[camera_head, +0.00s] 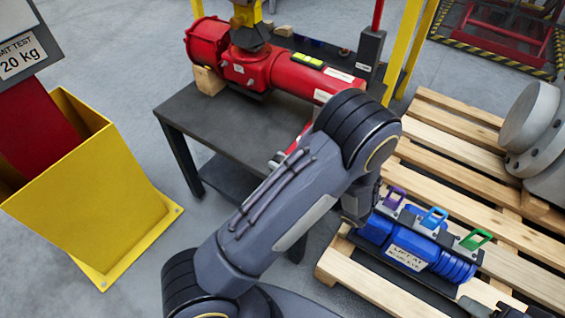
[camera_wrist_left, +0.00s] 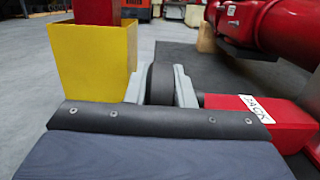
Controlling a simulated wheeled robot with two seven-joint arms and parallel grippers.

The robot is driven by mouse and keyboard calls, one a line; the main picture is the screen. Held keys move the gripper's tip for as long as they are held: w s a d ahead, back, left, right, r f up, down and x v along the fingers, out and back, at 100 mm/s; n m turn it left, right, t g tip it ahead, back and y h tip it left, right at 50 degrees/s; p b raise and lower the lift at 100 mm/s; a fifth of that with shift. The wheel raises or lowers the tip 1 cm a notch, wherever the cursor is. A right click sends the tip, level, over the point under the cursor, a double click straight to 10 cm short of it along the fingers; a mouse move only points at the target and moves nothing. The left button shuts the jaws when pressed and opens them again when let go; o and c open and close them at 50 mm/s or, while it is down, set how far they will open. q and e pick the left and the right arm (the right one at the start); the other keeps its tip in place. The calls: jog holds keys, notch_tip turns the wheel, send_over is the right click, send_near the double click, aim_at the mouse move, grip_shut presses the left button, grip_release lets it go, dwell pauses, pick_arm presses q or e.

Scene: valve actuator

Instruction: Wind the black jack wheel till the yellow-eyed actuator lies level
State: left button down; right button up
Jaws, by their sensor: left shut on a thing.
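The red actuator (camera_head: 245,68) with a yellow eye (camera_head: 246,14) on top lies on the dark bench. A yellow-green strip (camera_head: 307,60) sits on its red tube; I cannot tell whether the body is level. In the left wrist view the black jack wheel (camera_wrist_left: 160,88) stands upright beside the red jack body (camera_wrist_left: 262,118), labelled JACK. My left gripper (camera_wrist_left: 160,72) has its two grey fingers closed on either side of the wheel. In the head view my own arm hides the wheel and most of that gripper. My right gripper does not show.
A yellow bin (camera_head: 95,205) stands left of the bench (camera_head: 190,118). A wooden pallet (camera_head: 430,135) on the right carries a blue actuator (camera_head: 440,262) with purple, blue and green eyes, and a grey flanged part (camera_head: 530,115). A dark post (camera_head: 370,50) rises behind the red tube.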

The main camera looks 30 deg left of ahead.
pick_arm(q)
jog(key=shift+f, duration=0.1)
jog(key=c, duration=1.2)
grip_release()
jog(key=shift+c, duration=0.2)
jog(key=d, duration=0.5)
jog(key=d+p, duration=0.1)
jog(key=d, duration=0.2)
jog(key=shift+s+f, duration=0.3)
jog(key=shift+s, duration=0.05)
